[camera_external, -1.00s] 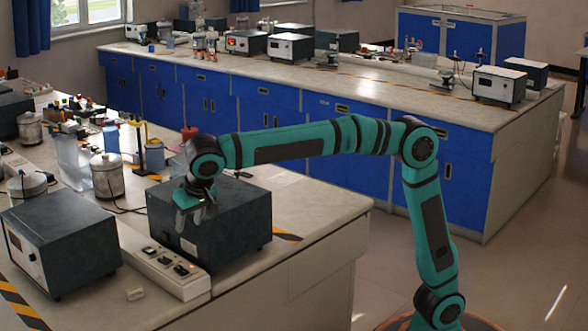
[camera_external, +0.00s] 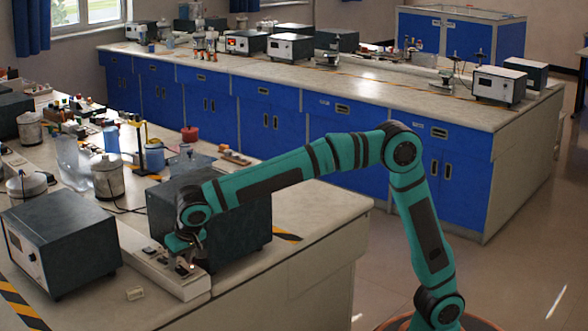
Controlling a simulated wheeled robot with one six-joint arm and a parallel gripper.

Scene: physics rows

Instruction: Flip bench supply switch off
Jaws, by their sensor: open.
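The likely bench supply is a long pale switch panel (camera_external: 158,268) with dark switches along its top, lying on the near bench in front of a dark box (camera_external: 240,228). My gripper (camera_external: 188,266) is open, pointing down at the panel's right half, close above or touching its top; I cannot tell which. The gripper and wrist hide some of the panel's switches. A dark switch (camera_external: 150,250) shows left of the gripper. The switch positions are too small to read.
A dark instrument box (camera_external: 62,243) stands left of the panel. Metal canisters (camera_external: 108,176) and a stand (camera_external: 140,140) are behind. The bench's right end (camera_external: 310,212) is mostly clear.

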